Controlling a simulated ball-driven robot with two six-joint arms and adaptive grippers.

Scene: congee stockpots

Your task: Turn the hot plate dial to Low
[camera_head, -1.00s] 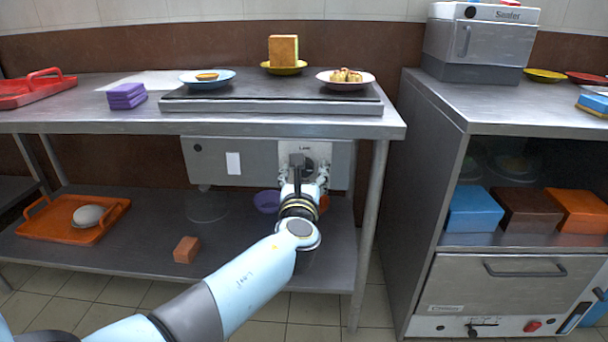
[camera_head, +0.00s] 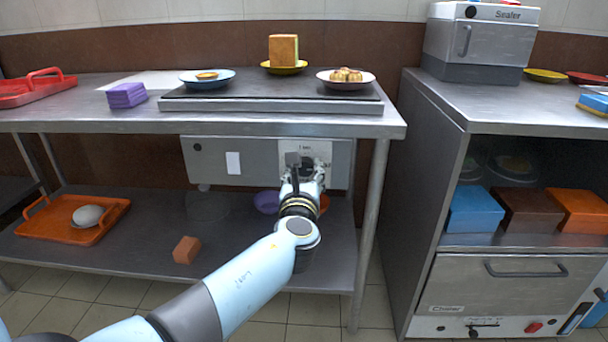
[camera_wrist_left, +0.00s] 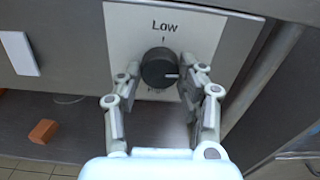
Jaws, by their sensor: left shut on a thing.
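The hot plate dial (camera_wrist_left: 159,67) is a round black knob on a pale plate (camera_wrist_left: 128,28) in the left wrist view. "Low" is printed above it with a short tick; the label below is partly hidden. A white mark on the knob points to the right, slightly down, away from "Low". My left gripper (camera_wrist_left: 161,76) is shut on the dial, one finger at each side. In the head view, my left gripper (camera_head: 303,172) is at the grey control panel (camera_head: 262,160) under the table and covers most of the dial. My right gripper is not in view.
The hot plate (camera_head: 270,104) on the table holds several plates of food. The lower shelf (camera_head: 135,248) has an orange tray (camera_head: 62,233) and a brick-coloured block (camera_head: 187,250). A table leg (camera_head: 370,235) and a cabinet (camera_head: 440,200) stand right of my arm.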

